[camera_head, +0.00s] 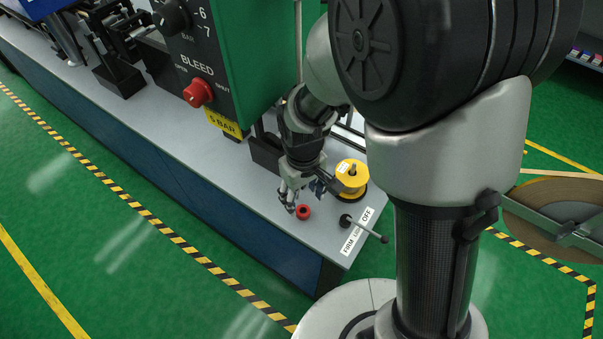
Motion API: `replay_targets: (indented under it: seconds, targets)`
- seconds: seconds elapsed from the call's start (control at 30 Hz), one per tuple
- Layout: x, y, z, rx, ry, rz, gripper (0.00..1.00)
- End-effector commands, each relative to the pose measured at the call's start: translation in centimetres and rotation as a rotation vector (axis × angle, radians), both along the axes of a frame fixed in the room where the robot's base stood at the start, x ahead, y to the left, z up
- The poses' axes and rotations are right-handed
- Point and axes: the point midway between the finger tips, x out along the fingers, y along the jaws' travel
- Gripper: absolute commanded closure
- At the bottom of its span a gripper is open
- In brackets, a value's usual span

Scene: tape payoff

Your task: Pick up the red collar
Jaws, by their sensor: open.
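The red collar (303,212) is a small red ring lying on the grey bench top (215,165) near its front edge. My gripper (297,205) points down just above and to the left of the collar, with its fingers apart. One finger reaches close to the collar's left side; I cannot tell whether it touches. Nothing shows between the fingers. My arm rises behind the gripper and fills much of the right side of the view.
A yellow spool (352,177) stands right behind the collar. Bare bench lies left of the collar.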

Motion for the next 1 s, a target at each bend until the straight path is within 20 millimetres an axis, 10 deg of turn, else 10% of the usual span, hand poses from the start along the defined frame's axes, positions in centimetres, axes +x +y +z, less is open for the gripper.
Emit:
replay_targets:
  seconds: [0.43,1.0]
  targets:
    - [-0.1,-0.1,-6.3,-0.001,0.000,-0.002,0.45]
    - [0.0,-0.1,-6.6,0.000,-0.002,-0.003,0.62]
